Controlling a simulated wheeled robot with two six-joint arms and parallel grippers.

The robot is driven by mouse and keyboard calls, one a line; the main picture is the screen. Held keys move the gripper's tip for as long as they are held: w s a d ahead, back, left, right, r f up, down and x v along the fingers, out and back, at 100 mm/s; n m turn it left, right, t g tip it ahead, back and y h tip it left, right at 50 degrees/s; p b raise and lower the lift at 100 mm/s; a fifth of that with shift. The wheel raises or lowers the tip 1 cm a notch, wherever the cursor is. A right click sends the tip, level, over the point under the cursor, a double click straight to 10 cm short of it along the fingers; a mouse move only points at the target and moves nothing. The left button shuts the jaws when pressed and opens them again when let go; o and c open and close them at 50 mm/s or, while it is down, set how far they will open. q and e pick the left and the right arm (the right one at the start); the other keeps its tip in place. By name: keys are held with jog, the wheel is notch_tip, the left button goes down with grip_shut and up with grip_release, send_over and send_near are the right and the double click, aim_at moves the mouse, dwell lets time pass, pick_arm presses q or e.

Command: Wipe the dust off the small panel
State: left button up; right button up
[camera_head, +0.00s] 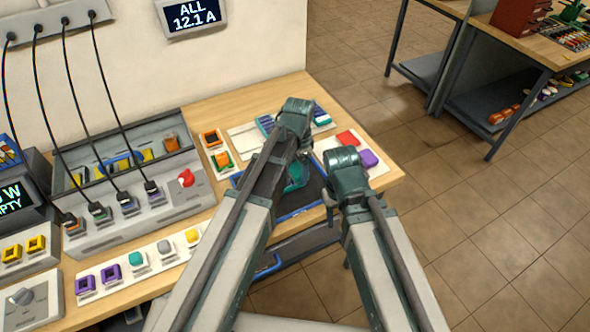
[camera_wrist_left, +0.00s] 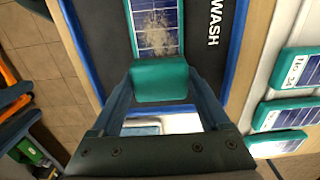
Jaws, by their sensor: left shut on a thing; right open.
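The small panel (camera_wrist_left: 152,30) is blue with a white grid and a teal edge. Brownish dust covers much of its visible part in the left wrist view. It lies on a dark wash mat (camera_wrist_left: 108,40) with a blue rim, marked WASH. My left gripper (camera_wrist_left: 160,95) is shut on a teal block (camera_wrist_left: 160,80), which covers the near end of the panel in that view; contact cannot be told. In the head view my left gripper (camera_head: 296,182) is over the mat (camera_head: 312,200), with the panel hidden. My right gripper (camera_head: 330,200) is open near the mat's right side.
Teal-edged panels lie on a white tray (camera_wrist_left: 260,75) beside the mat. A white board with a red block (camera_head: 347,138) and a purple block (camera_head: 369,158) is right of the arms. A battery console (camera_head: 120,215) with cables stands left. The floor to the right is clear.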

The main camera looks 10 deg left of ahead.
pick_arm(q)
jog(key=shift+s+a+f, duration=0.1)
jog(key=shift+s+a, duration=0.55)
jog(key=shift+a, duration=0.2)
jog(key=shift+s+a, duration=0.65)
jog(key=shift+a, duration=0.3)
jog(key=shift+s+a, duration=0.6)
jog(key=shift+a, duration=0.3)
jog(key=shift+s+a, duration=0.55)
jog(key=shift+a, duration=0.3)
jog(key=shift+r, duration=0.2)
notch_tip(320, 180, up, 6)
jog(key=p, duration=0.5)
jog(key=shift+f+p, duration=0.1)
jog(key=shift+p, duration=0.3)
